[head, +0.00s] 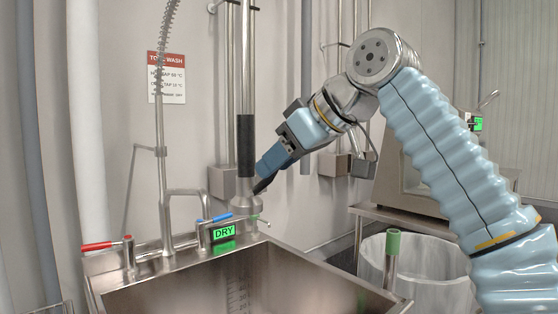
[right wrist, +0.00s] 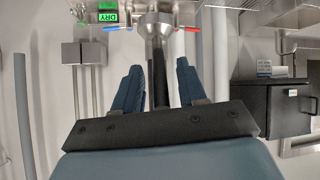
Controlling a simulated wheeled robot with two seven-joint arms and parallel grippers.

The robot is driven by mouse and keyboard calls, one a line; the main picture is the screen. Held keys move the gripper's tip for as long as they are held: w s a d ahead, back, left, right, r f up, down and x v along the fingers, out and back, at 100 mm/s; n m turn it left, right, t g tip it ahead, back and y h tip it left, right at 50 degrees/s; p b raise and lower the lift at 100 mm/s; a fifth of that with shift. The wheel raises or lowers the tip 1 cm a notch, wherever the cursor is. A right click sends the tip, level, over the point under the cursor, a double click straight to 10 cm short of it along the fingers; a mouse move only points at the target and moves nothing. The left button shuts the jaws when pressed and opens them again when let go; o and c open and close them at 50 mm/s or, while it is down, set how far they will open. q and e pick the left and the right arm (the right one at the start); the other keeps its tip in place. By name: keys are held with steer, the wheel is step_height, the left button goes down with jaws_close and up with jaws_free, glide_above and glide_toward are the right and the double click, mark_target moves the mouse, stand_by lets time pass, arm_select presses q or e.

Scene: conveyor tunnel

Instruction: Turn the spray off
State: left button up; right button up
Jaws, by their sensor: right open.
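A steel wand with a black sleeve (head: 246,145) hangs upright above the sink and ends in a flared steel nozzle (head: 249,186). No water shows below it, and a green display (head: 224,232) on the sink's back ledge reads DRY. A red lever (head: 97,246) and a blue lever (head: 215,219) stand on the ledge. My right gripper (head: 262,184) is by the wand's lower end. In the right wrist view, its open fingers (right wrist: 160,83) stand either side of the black sleeve (right wrist: 160,70), with gaps; the nozzle (right wrist: 155,27) is beyond. My left gripper is not in view.
The steel sink (head: 330,272) fills the front, with a coiled-spring tap (head: 160,130) at its left. A pale bin (head: 430,262) and a green-topped post (head: 393,245) stand at right. A wash sign (head: 166,77) is on the wall.

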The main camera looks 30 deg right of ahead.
steer(key=s+d+r, duration=0.1)
steer(key=s+d, duration=0.2)
steer(key=s, duration=0.4)
steer(key=s+d+r, duration=0.2)
steer(key=s+d, duration=0.1)
steer(key=s, duration=0.4)
steer(key=shift+s+d+b, duration=0.15)
steer(key=shift+s+b, duration=0.15)
steer(key=shift+b, duration=0.1)
